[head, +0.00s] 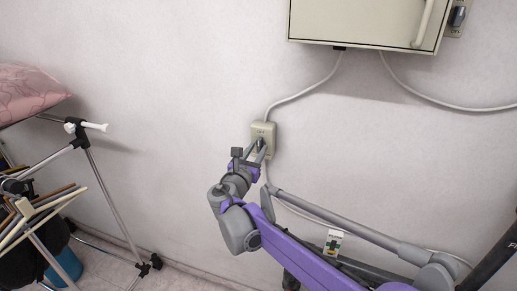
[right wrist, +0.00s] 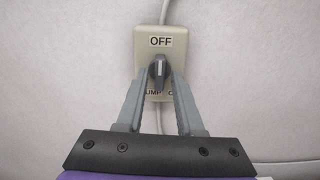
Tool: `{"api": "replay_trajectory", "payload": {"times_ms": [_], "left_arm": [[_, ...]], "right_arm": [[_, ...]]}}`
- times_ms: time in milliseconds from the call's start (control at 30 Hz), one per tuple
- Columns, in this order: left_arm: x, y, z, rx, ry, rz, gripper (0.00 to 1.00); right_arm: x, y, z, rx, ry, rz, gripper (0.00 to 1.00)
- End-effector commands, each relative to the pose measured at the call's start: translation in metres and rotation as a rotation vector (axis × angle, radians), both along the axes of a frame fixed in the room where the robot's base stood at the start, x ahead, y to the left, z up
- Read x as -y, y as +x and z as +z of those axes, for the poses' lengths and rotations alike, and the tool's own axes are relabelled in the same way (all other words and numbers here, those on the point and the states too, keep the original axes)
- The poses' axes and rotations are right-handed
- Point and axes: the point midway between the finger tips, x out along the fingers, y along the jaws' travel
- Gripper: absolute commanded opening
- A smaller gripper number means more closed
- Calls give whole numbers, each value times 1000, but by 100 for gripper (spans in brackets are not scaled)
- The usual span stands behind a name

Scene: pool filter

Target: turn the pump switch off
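The pump switch (head: 263,130) is a beige box on the wall below the cabinet. In the right wrist view, its plate (right wrist: 147,62) reads "OFF" at the top and has a partly covered "PUMP" label at the bottom. Its dark grey knob (right wrist: 158,70) has a white line that stands upright towards "OFF". My right gripper (right wrist: 164,74) has one finger on each side of the knob, with the tips at the plate. I cannot tell whether both fingers press on it. The right gripper also shows at the switch in the head view (head: 260,146). My left gripper is not in view.
A beige cabinet (head: 365,22) with a handle hangs above, with another switch (head: 457,17) at its right. Cables run along the wall from the cabinet and the pump switch. A metal rack (head: 105,190) stands at the left. A small labelled item (head: 333,242) shows behind my arm.

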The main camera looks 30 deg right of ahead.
Motion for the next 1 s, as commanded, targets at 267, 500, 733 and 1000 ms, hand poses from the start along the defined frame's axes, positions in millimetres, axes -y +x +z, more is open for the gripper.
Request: {"api": "replay_trajectory", "payload": {"times_ms": [267, 500, 733, 1000], "left_arm": [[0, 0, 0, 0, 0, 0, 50], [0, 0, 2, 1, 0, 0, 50], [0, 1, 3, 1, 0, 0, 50], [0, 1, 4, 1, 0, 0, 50]], "right_arm": [[-1, 0, 0, 2, 2, 0, 36], [-20, -16, 0, 2, 2, 2, 36], [-40, -33, 0, 3, 3, 2, 36], [-46, -39, 0, 3, 3, 0, 36]]}}
